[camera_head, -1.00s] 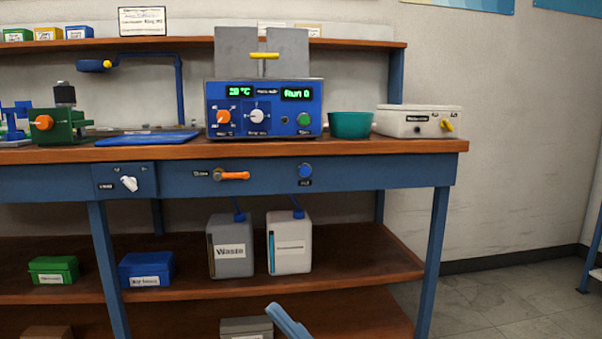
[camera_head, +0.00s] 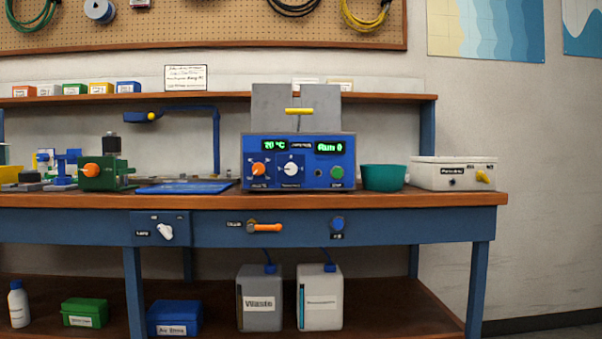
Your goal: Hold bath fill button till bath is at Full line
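The blue round fill button (camera_head: 337,223) sits on the bench's front rail, right of the orange drain lever (camera_head: 265,228). Its small label is too blurred to read surely. The blue bath unit (camera_head: 298,178) stands on the bench above, with green displays reading about 20 °C and "Run 0". Its grey lid (camera_head: 270,103) with a yellow handle is at the top. The water level and a Full line are not visible. Neither of my grippers is in view.
A teal bowl (camera_head: 383,178) and a white box (camera_head: 453,174) with a yellow knob stand right of the bath. A green device (camera_head: 101,174) and blue mat (camera_head: 184,188) are left. Waste (camera_head: 260,300) and white (camera_head: 320,300) containers stand on the lower shelf.

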